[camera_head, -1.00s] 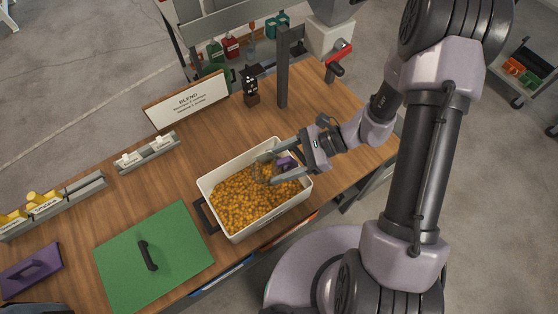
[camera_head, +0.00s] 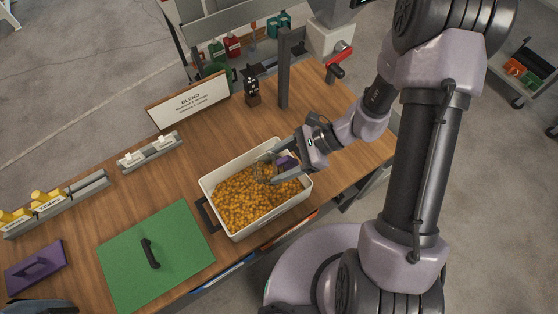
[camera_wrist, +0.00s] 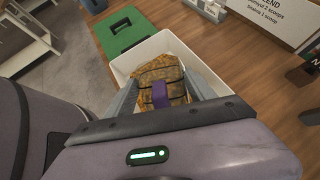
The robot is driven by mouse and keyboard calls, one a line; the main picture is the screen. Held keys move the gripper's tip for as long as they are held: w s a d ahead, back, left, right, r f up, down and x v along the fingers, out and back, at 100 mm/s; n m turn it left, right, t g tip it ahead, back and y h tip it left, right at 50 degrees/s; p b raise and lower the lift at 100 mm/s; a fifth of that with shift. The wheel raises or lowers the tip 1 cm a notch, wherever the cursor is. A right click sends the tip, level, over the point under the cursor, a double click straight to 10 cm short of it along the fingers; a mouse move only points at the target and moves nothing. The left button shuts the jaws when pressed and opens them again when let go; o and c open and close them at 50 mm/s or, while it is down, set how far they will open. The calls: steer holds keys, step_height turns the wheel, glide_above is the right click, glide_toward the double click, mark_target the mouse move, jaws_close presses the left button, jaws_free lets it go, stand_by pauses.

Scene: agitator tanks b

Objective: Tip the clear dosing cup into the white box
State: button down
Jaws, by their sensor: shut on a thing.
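The white box (camera_head: 206,187) stands on the wooden table, and amber pellets (camera_head: 245,203) cover its inside. My gripper (camera_head: 272,167) is over the box's right half, shut on the clear dosing cup (camera_head: 264,171) by its purple handle (camera_head: 287,162). In the wrist view the purple handle (camera_wrist: 161,94) sits between my fingers, and amber pieces show at the clear cup (camera_wrist: 161,78) beyond it. The cup looks tilted over the box. I cannot tell whether it still holds pellets or whether those seen lie behind it. The box's white rim (camera_wrist: 124,62) surrounds the cup in that view.
A green lid (camera_head: 170,275) with a black handle lies left of the box. A purple lid (camera_head: 36,265) is at far left. A BLEND sign (camera_head: 190,103), a grey rack (camera_head: 150,152) and a dark post (camera_head: 284,75) stand behind. Bare table lies between rack and box.

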steer(key=shift+r, duration=0.1)
stand_by(0.3)
steer(key=shift+s+a+h+p, duration=0.1)
steer(key=shift+a+h+p, duration=0.15)
steer(key=shift+h+p, duration=0.4)
steer(key=shift+r, duration=0.1)
steer(key=shift+a+h, duration=0.25)
steer(key=shift+h, duration=0.5)
steer(key=shift+a+r+p, duration=0.1)
steer(key=shift+p, duration=0.25)
steer(key=shift+a+h, duration=0.1)
steer(key=shift+h, duration=0.4)
steer(key=shift+t, duration=0.3)
steer(key=shift+a+h+p, duration=0.25)
steer(key=shift+h+p, duration=0.3)
steer(key=shift+h, duration=0.05)
